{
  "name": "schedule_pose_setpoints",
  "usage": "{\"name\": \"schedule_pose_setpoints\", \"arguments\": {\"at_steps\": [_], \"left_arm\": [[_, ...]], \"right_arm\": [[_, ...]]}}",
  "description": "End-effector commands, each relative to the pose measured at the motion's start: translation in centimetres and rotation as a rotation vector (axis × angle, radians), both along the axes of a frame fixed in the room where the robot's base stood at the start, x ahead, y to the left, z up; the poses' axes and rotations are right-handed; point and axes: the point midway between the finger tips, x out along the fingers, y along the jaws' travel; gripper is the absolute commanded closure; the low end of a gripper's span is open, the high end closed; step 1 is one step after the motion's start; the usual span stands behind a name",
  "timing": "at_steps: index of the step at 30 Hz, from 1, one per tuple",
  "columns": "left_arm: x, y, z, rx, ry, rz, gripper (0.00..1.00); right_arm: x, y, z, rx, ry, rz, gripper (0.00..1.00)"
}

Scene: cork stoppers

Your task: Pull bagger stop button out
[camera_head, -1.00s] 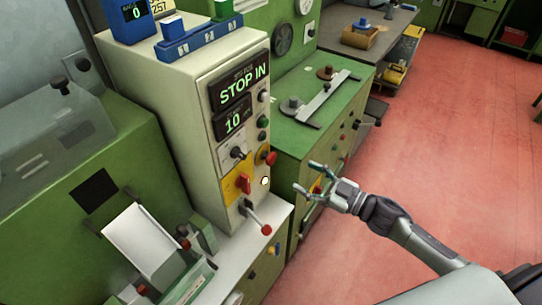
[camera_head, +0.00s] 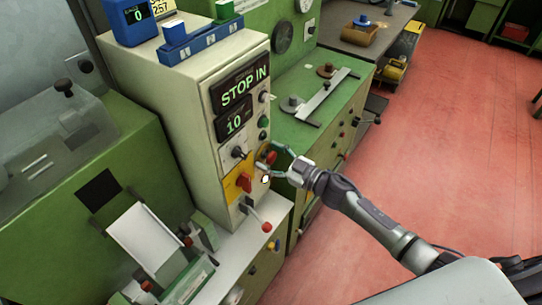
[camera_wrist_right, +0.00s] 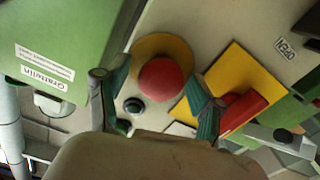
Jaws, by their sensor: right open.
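The bagger stop button is a red mushroom knob (camera_head: 270,157) on the cream control cabinet (camera_head: 163,105), whose upper display reads "STOP IN" (camera_head: 244,86). In the right wrist view the red button (camera_wrist_right: 161,79) sits on a round yellow base, ahead of and between my fingers. My right gripper (camera_head: 278,161) is open, with its fingertips around or just in front of the button; the wrist view also shows the open fingers (camera_wrist_right: 158,100). I cannot tell whether they touch it. My left gripper is not in view.
A red rotary switch (camera_head: 244,181) on a yellow plate is beside the button, close to one finger. A lever with a red ball (camera_head: 266,227) sticks out below. A green bench (camera_head: 300,140) stands right of the cabinet. The red floor (camera_head: 440,150) is clear.

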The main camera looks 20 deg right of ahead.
Motion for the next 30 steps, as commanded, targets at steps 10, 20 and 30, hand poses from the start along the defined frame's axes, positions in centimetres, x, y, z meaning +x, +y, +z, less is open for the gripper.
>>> {"name": "schedule_pose_setpoints", "arguments": {"at_steps": [10, 20, 30], "left_arm": [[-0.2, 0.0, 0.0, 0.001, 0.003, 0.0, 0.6], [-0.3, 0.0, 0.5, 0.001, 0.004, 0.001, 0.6], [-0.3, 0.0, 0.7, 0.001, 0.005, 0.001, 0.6]], "right_arm": [[0.0, 0.0, 0.0, 0.0, 0.0, 0.0, 0.88], [-0.5, -0.4, 0.1, -0.001, 0.002, 0.0, 1.0], [-1.2, -0.9, -0.1, -0.002, 0.0, 0.001, 0.56]]}}
